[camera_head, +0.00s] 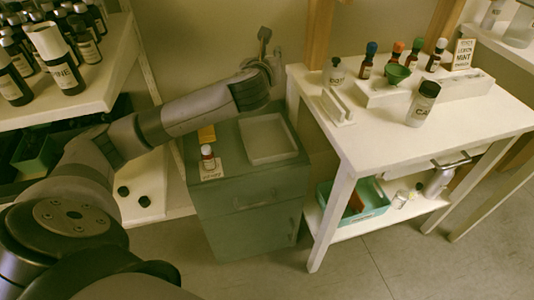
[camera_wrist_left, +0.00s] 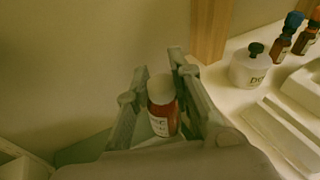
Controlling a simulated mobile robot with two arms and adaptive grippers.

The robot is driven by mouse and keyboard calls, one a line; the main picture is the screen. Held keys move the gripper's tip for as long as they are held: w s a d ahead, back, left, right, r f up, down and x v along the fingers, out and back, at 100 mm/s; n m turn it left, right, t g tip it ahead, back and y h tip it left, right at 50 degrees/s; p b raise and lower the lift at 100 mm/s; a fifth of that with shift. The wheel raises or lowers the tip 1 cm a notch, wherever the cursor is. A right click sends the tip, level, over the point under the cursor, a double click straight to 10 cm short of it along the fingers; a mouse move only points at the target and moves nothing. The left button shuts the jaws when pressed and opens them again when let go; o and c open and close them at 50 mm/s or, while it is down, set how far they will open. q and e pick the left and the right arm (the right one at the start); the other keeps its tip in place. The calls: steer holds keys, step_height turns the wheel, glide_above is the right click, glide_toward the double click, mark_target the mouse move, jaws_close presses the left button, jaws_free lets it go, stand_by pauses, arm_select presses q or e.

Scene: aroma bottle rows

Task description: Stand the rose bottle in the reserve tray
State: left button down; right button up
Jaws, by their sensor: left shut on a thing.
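My left gripper (camera_head: 268,42) is beside the white table, above and behind the green cabinet. In the left wrist view its two fingers (camera_wrist_left: 150,90) are shut on a red-brown bottle with a white cap. The label of this rose bottle (camera_wrist_left: 163,118) is partly readable, ending in "SE". The bottle looks roughly upright in the grip; in the head view I cannot make it out behind the gripper. A pale, shallow, empty tray (camera_head: 268,138) lies on the cabinet top; I cannot read any name on it. My right gripper is not in view.
Dark bottles crowd the left shelf (camera_head: 110,75).

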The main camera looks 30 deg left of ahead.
arm_select(q)
steer(key=shift+w+a+y, duration=0.1)
steer(key=shift+a+y, duration=0.2)
steer(key=shift+a, duration=0.5)
steer(key=b, duration=0.5)
glide_above(264, 133)
step_height(264, 133, down, 16)
steer(key=shift+d+f+n+b, duration=0.1)
steer(key=shift+f+n+b, duration=0.3)
steer(key=shift+f, duration=1.45)
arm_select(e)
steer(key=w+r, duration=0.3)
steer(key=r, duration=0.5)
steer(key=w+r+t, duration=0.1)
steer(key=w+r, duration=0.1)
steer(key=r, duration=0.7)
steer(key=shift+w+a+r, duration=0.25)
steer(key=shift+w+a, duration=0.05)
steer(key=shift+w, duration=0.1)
arm_select(q)
steer(key=c, duration=1.4)
jaws_free()
steer(key=shift+f, duration=0.1)
